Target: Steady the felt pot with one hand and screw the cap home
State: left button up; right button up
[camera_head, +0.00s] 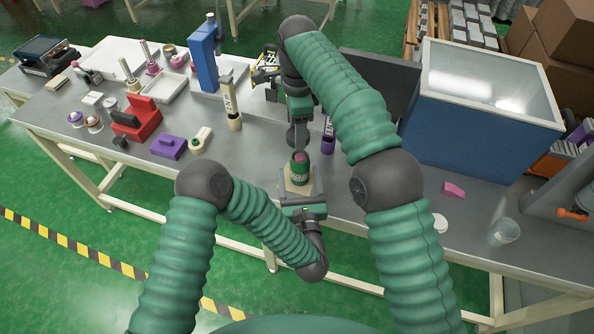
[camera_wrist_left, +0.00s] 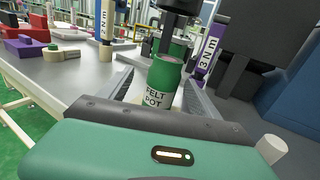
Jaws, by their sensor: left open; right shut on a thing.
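The green felt pot (camera_head: 299,172) stands upright on a pale square base (camera_head: 297,187) near the table's front edge. Its white label reads FELT POT in the left wrist view (camera_wrist_left: 154,98), and its top looks pinkish. My left gripper (camera_head: 302,193) is open in front of the pot. In the left wrist view its fingers (camera_wrist_left: 158,100) lie on either side of the pot, apart from it. My right gripper (camera_head: 298,148) points down just above and behind the pot. It is shut on a small green piece (camera_wrist_left: 178,49), seemingly the cap. Whether this touches the pot is unclear.
A cream labelled post (camera_head: 231,108), a purple block (camera_head: 168,147) and a red block (camera_head: 137,118) are to the left. A large blue bin (camera_head: 475,140) fills the back right.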

aim_at(300, 171)
pick_arm(q)
jog(key=w, duration=0.2)
jog(key=w+d, duration=0.1)
jog(key=w, duration=0.1)
jog(key=shift+r, duration=0.1)
jog(key=shift+w+a, duration=0.3)
jog(key=shift+a, duration=0.4)
jog(key=shift+c, duration=0.4)
jog(key=shift+d, duration=0.45)
jog(key=c, duration=1)
jog(key=shift+a, duration=0.1)
jog(key=c, duration=0.4)
jog(key=shift+a, duration=0.15)
grip_shut()
